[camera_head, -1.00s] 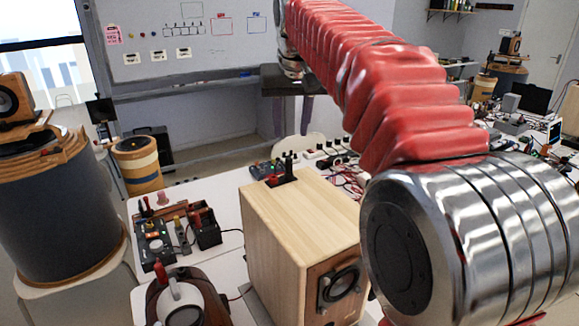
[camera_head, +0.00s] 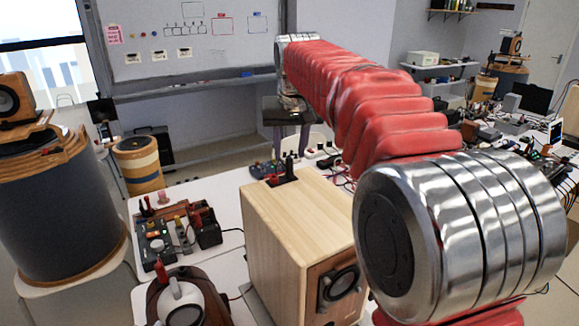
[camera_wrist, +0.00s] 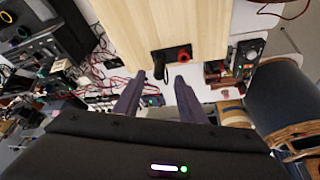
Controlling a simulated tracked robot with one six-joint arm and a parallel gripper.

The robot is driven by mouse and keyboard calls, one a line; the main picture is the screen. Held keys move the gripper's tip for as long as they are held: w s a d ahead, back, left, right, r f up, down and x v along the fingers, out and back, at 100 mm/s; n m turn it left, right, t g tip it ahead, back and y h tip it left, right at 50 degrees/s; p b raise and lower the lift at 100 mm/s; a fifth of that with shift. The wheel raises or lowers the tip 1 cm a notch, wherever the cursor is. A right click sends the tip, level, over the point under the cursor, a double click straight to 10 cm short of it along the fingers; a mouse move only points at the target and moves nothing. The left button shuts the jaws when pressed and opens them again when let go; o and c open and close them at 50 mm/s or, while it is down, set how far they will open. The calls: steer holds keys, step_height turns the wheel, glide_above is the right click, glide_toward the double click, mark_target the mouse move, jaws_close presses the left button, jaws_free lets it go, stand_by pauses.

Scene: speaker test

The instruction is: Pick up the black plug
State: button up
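The black plug (camera_head: 289,165) stands upright at the back edge of the wooden speaker's (camera_head: 290,205) top, in a dark terminal plate. In the wrist view the black plug (camera_wrist: 160,66) points toward my fingers, left of a red plug or terminal (camera_wrist: 184,57) on the same plate. My gripper (camera_head: 288,148) hangs above and behind the speaker. In the wrist view my gripper (camera_wrist: 162,82) has its two dark fingers apart, with the black plug's end near the gap between the tips. Nothing is held. I cannot tell how far apart in depth they are.
A black control box (camera_head: 153,240) and a kettle-like white and brown item (camera_head: 180,302) are left of the speaker. Red cables and several devices (camera_head: 325,152) lie behind it. A large drum (camera_head: 55,220) stands at the far left. The white table is partly clear beside the speaker.

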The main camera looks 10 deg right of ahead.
mark_target(290, 158)
steer(key=x, duration=0.5)
steer(key=shift+r, duration=0.1)
steer(key=shift+c, duration=0.3)
jaws_close()
stand_by(0.4)
